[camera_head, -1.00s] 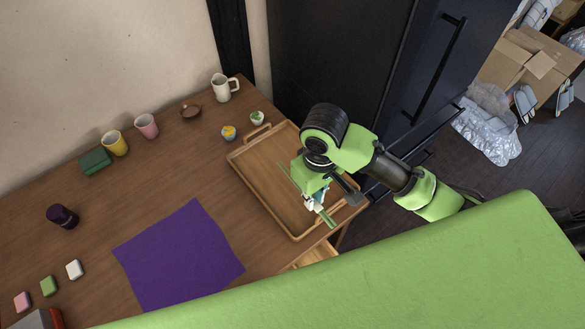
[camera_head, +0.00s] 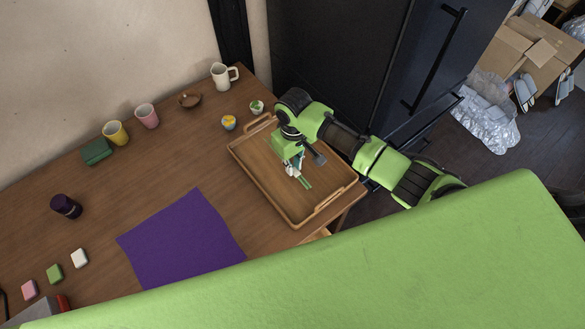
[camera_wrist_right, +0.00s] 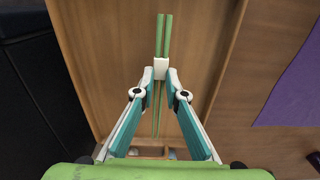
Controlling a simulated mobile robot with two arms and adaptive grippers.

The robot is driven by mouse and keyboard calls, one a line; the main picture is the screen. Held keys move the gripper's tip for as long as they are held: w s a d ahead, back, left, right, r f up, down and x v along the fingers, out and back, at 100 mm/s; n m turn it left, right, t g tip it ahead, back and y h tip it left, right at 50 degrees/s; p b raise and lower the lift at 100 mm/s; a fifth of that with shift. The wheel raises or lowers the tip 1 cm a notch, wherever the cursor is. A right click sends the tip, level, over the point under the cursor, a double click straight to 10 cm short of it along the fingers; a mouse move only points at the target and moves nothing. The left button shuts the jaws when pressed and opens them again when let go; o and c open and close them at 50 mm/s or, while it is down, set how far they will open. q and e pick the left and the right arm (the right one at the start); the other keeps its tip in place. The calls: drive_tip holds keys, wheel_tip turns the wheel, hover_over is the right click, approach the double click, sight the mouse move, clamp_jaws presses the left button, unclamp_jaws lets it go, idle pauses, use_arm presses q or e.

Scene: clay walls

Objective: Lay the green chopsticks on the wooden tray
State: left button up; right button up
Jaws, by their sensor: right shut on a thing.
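The green chopsticks (camera_wrist_right: 164,35) show in the right wrist view as a thin parallel pair running away from me between the fingers. They also show in the head view (camera_head: 306,182), their ends sticking out beyond the gripper. My right gripper (camera_wrist_right: 161,72) is shut on them near their middle, with a white piece at the grip point. In the head view the right gripper (camera_head: 293,168) is over the wooden tray (camera_head: 258,178), inside its rim. I cannot tell whether the chopsticks touch the tray floor. My left gripper is not in view.
A purple cloth (camera_head: 180,240) lies left of the tray. A dark cabinet (camera_head: 340,60) stands behind the tray.

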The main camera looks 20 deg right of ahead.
drive_tip(key=shift+w+f, duration=0.35)
drive_tip(key=shift+f, duration=1.65)
drive_tip(key=shift+f, duration=0.1)
drive_tip(key=o, duration=0.8)
wheel_tip(320, 180, up, 11)
drive_tip(key=shift+w+r+b, duration=0.1)
drive_tip(key=shift+r+b, duration=0.05)
drive_tip(key=shift+b, duration=0.15)
drive_tip(key=shift+r, duration=0.5)
